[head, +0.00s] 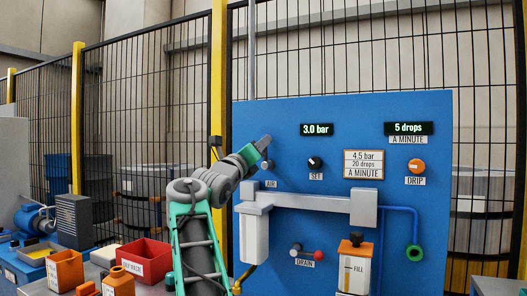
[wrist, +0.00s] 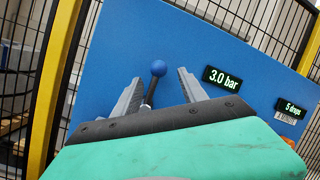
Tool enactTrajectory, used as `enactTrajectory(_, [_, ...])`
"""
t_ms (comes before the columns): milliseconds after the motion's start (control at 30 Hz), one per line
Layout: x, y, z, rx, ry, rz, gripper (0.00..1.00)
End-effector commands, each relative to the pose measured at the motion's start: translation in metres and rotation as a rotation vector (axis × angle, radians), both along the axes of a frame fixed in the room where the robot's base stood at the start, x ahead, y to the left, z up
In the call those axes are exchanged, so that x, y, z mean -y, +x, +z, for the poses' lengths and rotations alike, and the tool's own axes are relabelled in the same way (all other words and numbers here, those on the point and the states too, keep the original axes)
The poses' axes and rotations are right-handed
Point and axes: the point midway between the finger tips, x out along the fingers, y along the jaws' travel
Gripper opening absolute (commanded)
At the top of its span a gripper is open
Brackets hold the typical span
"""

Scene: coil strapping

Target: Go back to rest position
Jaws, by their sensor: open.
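My gripper (head: 263,148) is at the upper left of the blue panel (head: 350,115), by the AIR label (head: 271,184). In the wrist view my gripper (wrist: 158,84) has its two grey fingers apart. In the head view my arm partly covers that spot. The pressure display (head: 317,129) reads 3.0 bar. The drop display (head: 409,128) reads 5 drops a minute. A plate (head: 363,164) reads 4.5 bar, 20 drops a minute.
The panel carries a black SET knob (head: 315,163), an orange DRIP knob (head: 416,166), a red-tipped DRAIN lever (head: 318,255) and a FILL bottle (head: 355,270). A red bin (head: 144,260) and orange containers (head: 65,270) stand at lower left. A mesh fence (head: 150,110) stands behind.

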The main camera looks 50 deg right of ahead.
Motion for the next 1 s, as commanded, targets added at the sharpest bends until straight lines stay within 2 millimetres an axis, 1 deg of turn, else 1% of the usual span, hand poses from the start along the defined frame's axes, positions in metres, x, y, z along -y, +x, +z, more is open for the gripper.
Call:
enactTrajectory(33, [-0.010, -0.003, -0.009, 0.000, 0.000, 0.002, 0.50])
enactTrajectory(100, [-0.020, -0.006, -0.011, 0.000, 0.001, 0.001, 0.50])
enactTrajectory(200, [-0.027, -0.009, -0.012, -0.001, 0.000, -0.002, 0.50])
enactTrajectory(567, [-0.028, -0.009, -0.011, -0.001, 0.001, -0.003, 0.50])
enactTrajectory(667, [-0.033, -0.001, -0.011, -0.062, 0.007, 0.014, 0.50])
enactTrajectory(733, [-0.048, 0.019, -0.015, -0.217, 0.014, 0.054, 0.50])
enactTrajectory(767, [-0.059, 0.031, -0.020, -0.319, 0.015, 0.083, 0.50])
enactTrajectory(800, [-0.077, 0.047, -0.031, -0.481, 0.007, 0.131, 0.50])
enactTrajectory(833, [-0.094, 0.059, -0.043, -0.616, -0.007, 0.176, 0.50])
enactTrajectory(867, [-0.113, 0.069, -0.056, -0.756, -0.030, 0.225, 0.50])
enactTrajectory(900, [-0.140, 0.079, -0.077, -0.943, -0.074, 0.298, 0.50])
enactTrajectory(967, [-0.181, 0.086, -0.112, -1.204, -0.162, 0.409, 0.50])
enactTrajectory(1000, [-0.209, 0.085, -0.135, -1.364, -0.235, 0.487, 0.50])
